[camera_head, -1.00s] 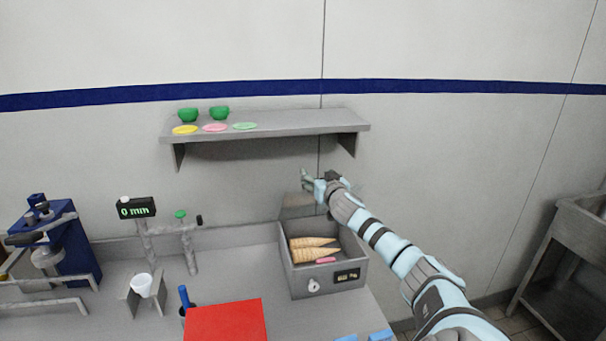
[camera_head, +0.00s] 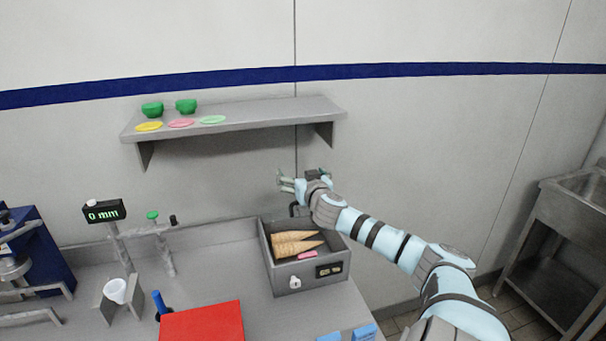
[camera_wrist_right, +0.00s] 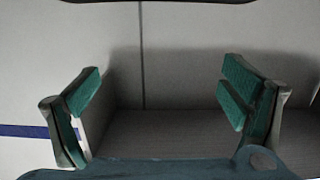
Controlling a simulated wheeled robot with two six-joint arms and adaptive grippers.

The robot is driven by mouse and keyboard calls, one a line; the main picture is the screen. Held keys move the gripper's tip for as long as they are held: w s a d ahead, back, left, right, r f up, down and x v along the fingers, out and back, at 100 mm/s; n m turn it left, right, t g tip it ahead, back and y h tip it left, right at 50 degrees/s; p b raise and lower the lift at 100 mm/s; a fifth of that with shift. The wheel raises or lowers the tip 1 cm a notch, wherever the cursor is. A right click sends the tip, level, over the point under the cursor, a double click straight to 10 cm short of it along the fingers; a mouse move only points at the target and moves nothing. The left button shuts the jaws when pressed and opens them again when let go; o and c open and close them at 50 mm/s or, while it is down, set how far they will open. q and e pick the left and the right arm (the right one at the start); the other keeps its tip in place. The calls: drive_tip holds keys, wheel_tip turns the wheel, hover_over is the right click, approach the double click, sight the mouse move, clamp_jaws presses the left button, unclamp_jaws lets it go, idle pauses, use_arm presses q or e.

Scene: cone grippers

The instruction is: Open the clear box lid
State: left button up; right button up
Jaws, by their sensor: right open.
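The grey box (camera_head: 284,281) stands on the counter, with its top open in the camera_head view. Several tan cones (camera_head: 296,243) and a pink piece (camera_head: 308,255) lie inside. A dark handle-like part (camera_head: 294,210) shows at its back edge; the clear lid itself is hard to make out, and I cannot tell its exact angle. My right gripper (camera_head: 305,177) is above and behind the box's back edge, with its fingers spread apart. In the right wrist view its green-padded fingers (camera_wrist_right: 165,103) are wide apart with nothing visible between them. My left gripper is not in view.
A wall shelf (camera_head: 240,118) with green bowls (camera_head: 186,105) and coloured discs hangs to the left of the gripper. A red panel (camera_head: 203,322), a white cup (camera_head: 115,290) and a tap-like stand stand left of the box. A sink (camera_head: 572,205) is at the right.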

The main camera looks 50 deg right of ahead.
drive_tip(key=v, duration=0.4)
drive_tip(key=shift+a+r, duration=0.1)
drive_tip(key=shift+a, duration=0.3)
drive_tip(key=shift+d, duration=0.2)
